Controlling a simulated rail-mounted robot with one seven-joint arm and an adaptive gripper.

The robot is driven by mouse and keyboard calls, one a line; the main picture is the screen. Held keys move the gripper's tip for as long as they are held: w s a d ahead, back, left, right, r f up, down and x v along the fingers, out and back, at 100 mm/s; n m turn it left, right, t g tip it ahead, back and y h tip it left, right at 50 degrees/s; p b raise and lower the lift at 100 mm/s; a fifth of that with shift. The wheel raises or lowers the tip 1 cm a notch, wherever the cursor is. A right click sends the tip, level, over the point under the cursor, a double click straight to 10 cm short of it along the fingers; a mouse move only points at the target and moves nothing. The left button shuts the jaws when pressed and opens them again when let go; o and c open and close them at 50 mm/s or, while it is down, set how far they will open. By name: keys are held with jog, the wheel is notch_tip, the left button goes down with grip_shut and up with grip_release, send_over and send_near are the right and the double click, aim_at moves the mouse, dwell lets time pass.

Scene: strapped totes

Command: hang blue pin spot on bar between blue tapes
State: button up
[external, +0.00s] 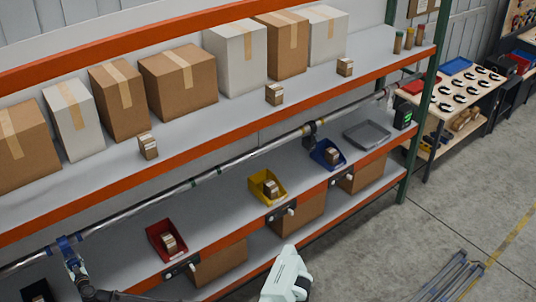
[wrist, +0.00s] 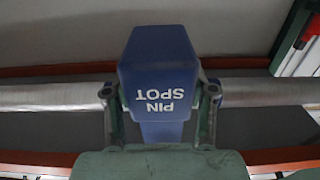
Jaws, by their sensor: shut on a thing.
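The blue pin spot (wrist: 158,68) fills the middle of the wrist view, its white lettering upside down. My gripper (wrist: 160,92) is shut on it, one finger on each side. The metal bar (wrist: 55,97) runs across just behind the spot, with a blue band of tape (wrist: 268,92) right of it. In the external view my gripper (external: 74,268) is at the lower left, at the bar (external: 130,213), with blue (external: 68,243) showing there. I cannot tell whether the spot's hook is over the bar; the spot hides that part.
A dark clamp-like fixture (external: 311,131) sits on the bar farther right. Below the bar, a red bin (external: 156,228), a yellow bin (external: 258,179) and a blue bin (external: 320,147) stand on the lower shelf. The upper shelf's orange edge (external: 190,137) runs above the bar, with boxes on top.

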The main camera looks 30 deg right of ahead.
jog(key=shift+w+a+f+b, duration=0.1)
jog(key=shift+w+a+b, duration=0.15)
jog(key=shift+w+b, duration=0.9)
jog(key=shift+w+a+b, duration=0.25)
jog(key=shift+w+b, duration=0.65)
jog(key=shift+w, duration=0.35)
jog(key=shift+s+d+f+p, duration=0.1)
jog(key=shift+s+f+p, duration=0.1)
jog(key=shift+p, duration=0.3)
jog(key=shift+f+p, duration=0.55)
jog(key=shift+f, duration=1.15)
jog(key=o, duration=1.4)
jog(key=shift+f, duration=0.1)
